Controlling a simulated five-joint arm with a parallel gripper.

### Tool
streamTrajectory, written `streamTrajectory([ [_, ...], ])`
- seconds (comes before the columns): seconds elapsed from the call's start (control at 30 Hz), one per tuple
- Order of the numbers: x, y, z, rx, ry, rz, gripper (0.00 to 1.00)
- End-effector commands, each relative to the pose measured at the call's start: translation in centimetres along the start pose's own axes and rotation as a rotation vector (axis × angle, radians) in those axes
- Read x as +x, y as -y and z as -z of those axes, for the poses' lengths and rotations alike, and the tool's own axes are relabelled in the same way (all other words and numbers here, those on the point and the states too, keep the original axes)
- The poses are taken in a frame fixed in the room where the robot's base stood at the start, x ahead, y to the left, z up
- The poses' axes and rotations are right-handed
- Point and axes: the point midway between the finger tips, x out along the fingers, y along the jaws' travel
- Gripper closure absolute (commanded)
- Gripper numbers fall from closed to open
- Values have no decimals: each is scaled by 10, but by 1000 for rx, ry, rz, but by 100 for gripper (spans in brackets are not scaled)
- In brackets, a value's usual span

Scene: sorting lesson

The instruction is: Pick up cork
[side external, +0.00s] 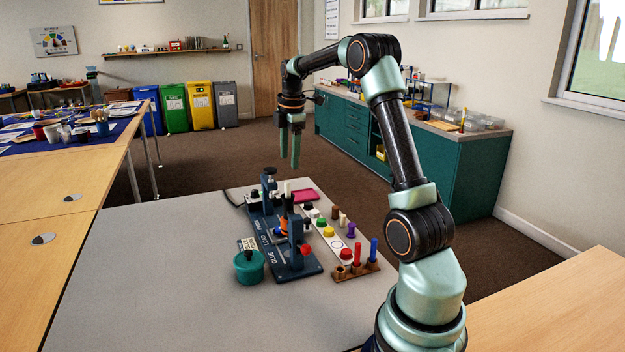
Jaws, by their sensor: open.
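My gripper (289,160) hangs in the air with its two green fingers pointing down, apart and empty. It is well above the far part of the grey table (150,290). I cannot pick out the cork with certainty. A small brown piece (335,212) stands at the far end of the white strip (351,231), below and to the right of my gripper, and may be it. It is too small to tell.
A dark blue device (297,267) with upright posts stands mid-table. A teal pot (249,268) is at its left. Several coloured pieces line the white strip. A pink pad (306,195) lies behind. The table's left front is clear.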

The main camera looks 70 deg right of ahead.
Motion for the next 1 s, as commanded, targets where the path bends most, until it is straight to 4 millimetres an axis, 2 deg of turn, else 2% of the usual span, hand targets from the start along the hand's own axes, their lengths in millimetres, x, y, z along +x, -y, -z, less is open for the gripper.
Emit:
streamTrajectory([
  [0.03,15,-6,-23,-39,3,25,36],
  [0.2,58,-16,-93,-213,-5,87,36],
  [0.3,80,-14,-127,-301,-18,115,36],
  [0.4,96,-10,-151,-365,-31,132,36],
  [0.5,105,-7,-164,-405,-40,142,36],
  [0.6,112,-6,-169,-423,-44,146,36],
  [1.0,170,3,-168,-425,-44,146,36],
])
